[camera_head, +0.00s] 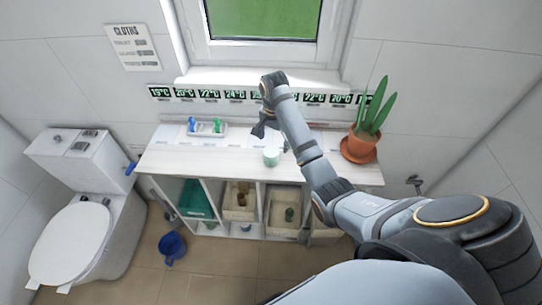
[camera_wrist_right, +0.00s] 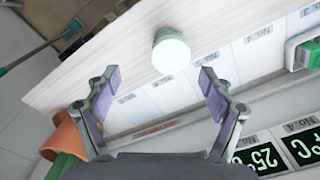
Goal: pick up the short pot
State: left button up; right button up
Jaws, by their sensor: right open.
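The short pot (camera_head: 271,156) is a small pale mint-white round pot standing on the light wooden cart top. In the right wrist view the pot (camera_wrist_right: 171,52) shows beyond the fingertips, between the two fingers' lines and a little toward the right one. My right gripper (camera_head: 262,128) is above the cart top, behind and slightly left of the pot in the head view. In the right wrist view the right gripper (camera_wrist_right: 158,80) is open and empty, its fingers wide apart and not touching the pot. My left gripper is not in view.
A white tray (camera_head: 226,131) with blue and green items sits at the back left of the cart top (camera_head: 170,160). A potted plant in a terracotta pot (camera_head: 357,146) stands at the right end. Bins fill the shelves below. A toilet (camera_head: 75,235) stands left.

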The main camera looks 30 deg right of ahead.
aim_at(271, 151)
jog(key=shift+w+d+r+m, duration=0.1)
jog(key=shift+w+r+m, duration=0.4)
jog(key=shift+w+r, duration=0.35)
jog(key=shift+s+f+b, duration=0.15)
jog(key=shift+s+b, duration=0.15)
jog(key=shift+b, duration=0.05)
notch_tip(271, 151, down, 3)
jog(key=b, duration=0.2)
jog(key=shift+b, duration=0.4)
jog(key=shift+w+f+p, duration=0.15)
jog(key=shift+f+p, duration=0.45)
jog(key=shift+f, duration=0.5)
jog(key=f, duration=0.1)
jog(key=f+p, duration=0.1)
jog(key=f, duration=0.2)
jog(key=shift+w+p, duration=0.3)
jog(key=shift+w+f, duration=0.1)
jog(key=shift+f, duration=0.3)
jog(key=c, duration=1.1)
jog(key=shift+c, duration=0.2)
